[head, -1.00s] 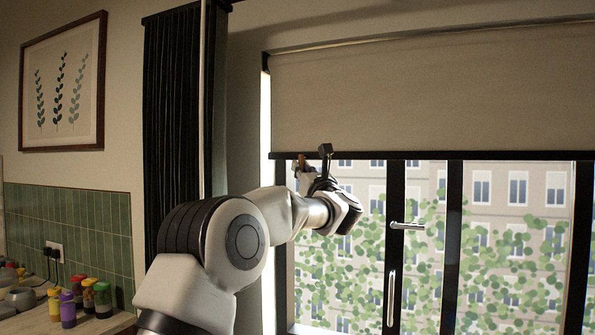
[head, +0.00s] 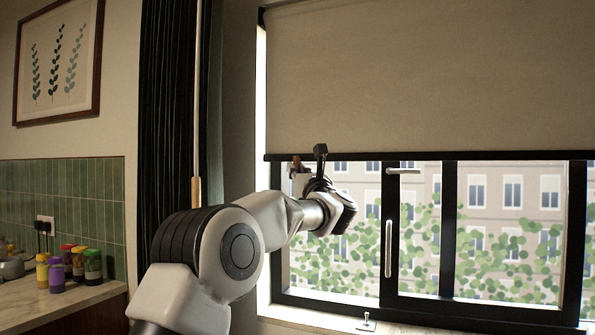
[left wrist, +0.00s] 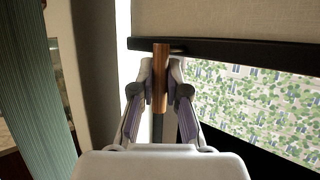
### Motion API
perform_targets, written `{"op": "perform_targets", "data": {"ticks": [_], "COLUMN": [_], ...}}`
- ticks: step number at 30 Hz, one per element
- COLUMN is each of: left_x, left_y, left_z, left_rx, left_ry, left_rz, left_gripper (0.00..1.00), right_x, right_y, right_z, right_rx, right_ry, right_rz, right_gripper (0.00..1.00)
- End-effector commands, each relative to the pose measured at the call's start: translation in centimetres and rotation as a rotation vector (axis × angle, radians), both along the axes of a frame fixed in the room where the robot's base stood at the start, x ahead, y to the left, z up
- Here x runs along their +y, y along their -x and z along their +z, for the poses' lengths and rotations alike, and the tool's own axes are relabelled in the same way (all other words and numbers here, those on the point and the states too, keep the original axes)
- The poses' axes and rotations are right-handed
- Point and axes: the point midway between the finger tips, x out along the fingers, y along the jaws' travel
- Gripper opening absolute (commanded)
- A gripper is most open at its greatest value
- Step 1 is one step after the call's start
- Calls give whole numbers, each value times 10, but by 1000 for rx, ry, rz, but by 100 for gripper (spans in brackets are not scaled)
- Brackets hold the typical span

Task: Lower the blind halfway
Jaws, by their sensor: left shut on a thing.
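The beige blind (head: 420,80) hangs over the upper part of the window, with a dark bottom bar (head: 450,155). The bar is just above the window's upper lever handle in the head view. In the left wrist view the bar (left wrist: 230,47) crosses the top, and a wooden pull (left wrist: 161,65) hangs from its left part. My left gripper (left wrist: 160,88) is shut on this pull, one finger on each side. In the head view the left gripper (head: 303,174) is just under the bar's left end, and the pull is mostly hidden. My right gripper is not in view.
The dark-framed window (head: 450,230) has a lever handle (head: 403,171) and a vertical handle (head: 388,248). A dark curtain (head: 170,110) hangs left of it. Several colourful jars (head: 78,263) stand on the counter (head: 60,305) at the lower left.

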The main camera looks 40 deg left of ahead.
Motion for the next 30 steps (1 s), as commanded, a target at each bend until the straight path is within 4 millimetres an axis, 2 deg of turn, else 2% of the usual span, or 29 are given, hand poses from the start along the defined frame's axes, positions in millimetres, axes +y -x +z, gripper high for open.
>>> {"op": "perform_targets", "data": {"ticks": [1, 3, 4, 13, 16, 20, 27, 30], "left_x": [2, 2, 2, 0, -6, -26, -75, -89], "left_y": [0, 0, 0, 0, 3, 13, 39, 46], "left_z": [-1, -1, -1, -1, -3, -12, -37, -44], "left_rx": [1, 1, 1, 0, 1, 3, 4, 3], "left_ry": [4, 4, 4, 1, 2, 0, -1, 2], "left_rz": [1, 1, 1, 0, -1, -2, 0, 0], "left_gripper": [0, 31, 40, 40, 40, 40, 40, 40], "right_x": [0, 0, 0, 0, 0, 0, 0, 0], "right_y": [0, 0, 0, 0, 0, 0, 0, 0], "right_z": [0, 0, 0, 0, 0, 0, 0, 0], "right_rx": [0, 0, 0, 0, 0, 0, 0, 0], "right_ry": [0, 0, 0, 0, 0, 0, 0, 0], "right_rz": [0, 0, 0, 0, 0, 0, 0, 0], "right_gripper": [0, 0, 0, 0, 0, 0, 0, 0]}}
